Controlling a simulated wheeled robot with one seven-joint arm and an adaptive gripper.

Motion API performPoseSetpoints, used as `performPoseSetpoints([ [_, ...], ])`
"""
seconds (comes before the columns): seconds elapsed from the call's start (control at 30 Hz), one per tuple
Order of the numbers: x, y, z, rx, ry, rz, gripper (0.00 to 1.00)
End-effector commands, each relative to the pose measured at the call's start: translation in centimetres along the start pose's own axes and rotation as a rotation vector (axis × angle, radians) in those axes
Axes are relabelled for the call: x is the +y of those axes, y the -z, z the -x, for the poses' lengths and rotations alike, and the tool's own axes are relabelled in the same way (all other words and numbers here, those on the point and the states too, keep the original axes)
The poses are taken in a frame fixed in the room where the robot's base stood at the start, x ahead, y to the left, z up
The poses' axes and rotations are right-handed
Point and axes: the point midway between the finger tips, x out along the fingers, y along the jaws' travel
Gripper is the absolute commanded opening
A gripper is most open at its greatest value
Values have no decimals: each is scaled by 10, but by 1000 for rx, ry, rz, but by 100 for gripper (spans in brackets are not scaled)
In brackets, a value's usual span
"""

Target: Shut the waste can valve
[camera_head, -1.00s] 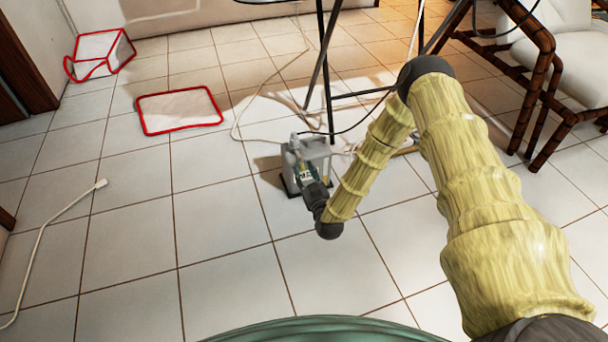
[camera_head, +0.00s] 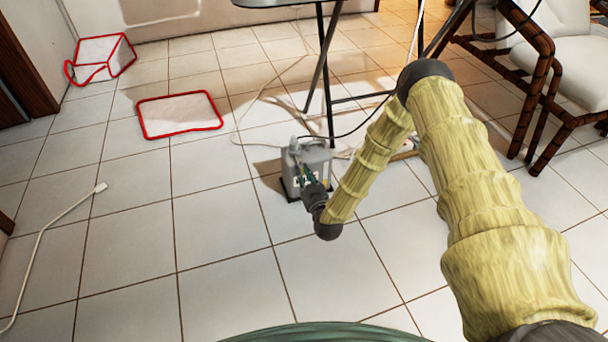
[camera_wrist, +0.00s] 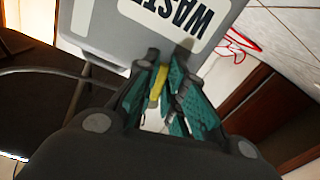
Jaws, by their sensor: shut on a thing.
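The waste can (camera_head: 317,160) is a small grey box standing upright on the tiled floor near the middle of the head view. In the wrist view the can (camera_wrist: 105,22) shows a white label reading "WAST", upside down, with the rest of the word hidden. My gripper (camera_head: 308,176) is at the front of the can. In the wrist view the green fingers of my gripper (camera_wrist: 170,72) are shut around a small yellow part (camera_wrist: 157,86), which appears to be the valve. The fingers hide much of it, so its exact angle is unclear.
Thin dark table legs (camera_head: 328,85) and a cable (camera_head: 238,120) stand or lie close behind the can. A chair (camera_head: 560,80) stands at the right. The floor in front is clear.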

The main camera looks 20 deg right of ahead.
Motion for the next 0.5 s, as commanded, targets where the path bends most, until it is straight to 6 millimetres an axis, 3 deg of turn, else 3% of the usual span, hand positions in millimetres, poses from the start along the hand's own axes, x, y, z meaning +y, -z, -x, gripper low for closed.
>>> performPoseSetpoints([
  [0.5,9,9,0,1,5,302,0],
])
